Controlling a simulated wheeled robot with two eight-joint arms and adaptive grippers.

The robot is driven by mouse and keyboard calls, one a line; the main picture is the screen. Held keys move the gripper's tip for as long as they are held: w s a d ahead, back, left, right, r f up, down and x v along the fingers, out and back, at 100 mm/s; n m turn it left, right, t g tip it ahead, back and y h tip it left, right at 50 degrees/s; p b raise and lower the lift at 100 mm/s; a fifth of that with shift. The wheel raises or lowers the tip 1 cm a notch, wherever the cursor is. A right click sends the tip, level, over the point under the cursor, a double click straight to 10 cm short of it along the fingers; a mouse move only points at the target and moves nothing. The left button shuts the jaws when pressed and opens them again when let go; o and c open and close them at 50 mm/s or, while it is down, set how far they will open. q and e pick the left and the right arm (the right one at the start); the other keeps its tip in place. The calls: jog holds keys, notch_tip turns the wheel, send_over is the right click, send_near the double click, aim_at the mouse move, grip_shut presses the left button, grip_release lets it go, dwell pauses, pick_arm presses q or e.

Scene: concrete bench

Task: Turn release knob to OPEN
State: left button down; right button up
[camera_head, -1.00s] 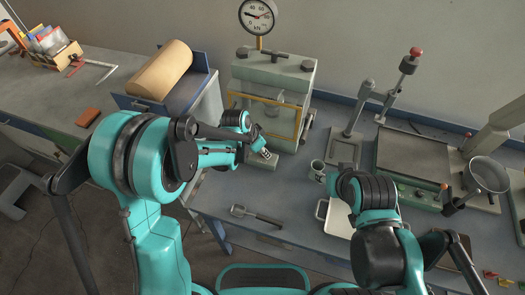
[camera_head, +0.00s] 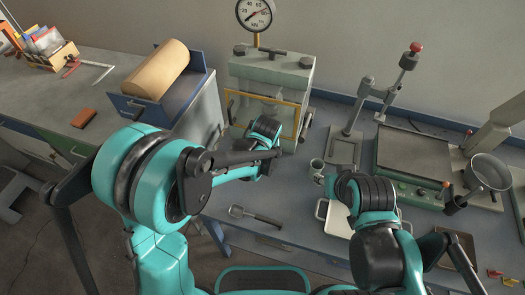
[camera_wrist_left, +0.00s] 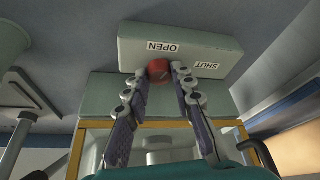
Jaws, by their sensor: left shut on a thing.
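In the left wrist view a small red knob (camera_wrist_left: 158,68) sits at the lower edge of a pale grey-green block (camera_wrist_left: 210,45). The block carries an OPEN label (camera_wrist_left: 163,47) and a SHUT label (camera_wrist_left: 208,65), both upside down in this view. My left gripper (camera_wrist_left: 160,74) is shut on the knob, one fingertip at each side. I cannot tell which label the knob points to. In the head view my left arm hides the knob and fingers in front of the press (camera_head: 270,75).
A yellow-framed guard (camera_head: 292,120) and a dial gauge (camera_head: 255,13) belong to the press. A brown roll (camera_head: 155,70) lies at left.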

pick_arm(q)
jog(key=shift+d+n+g+y, duration=0.15)
jog(key=shift+n+y, duration=0.25)
jog(key=shift+n, duration=0.75)
jog(key=shift+n+g+y, duration=0.15)
jog(key=shift+n+y, duration=0.25)
jog(key=shift+n, duration=0.75)
jog(key=c, duration=1.3)
grip_release()
jog(key=v, duration=1.2)
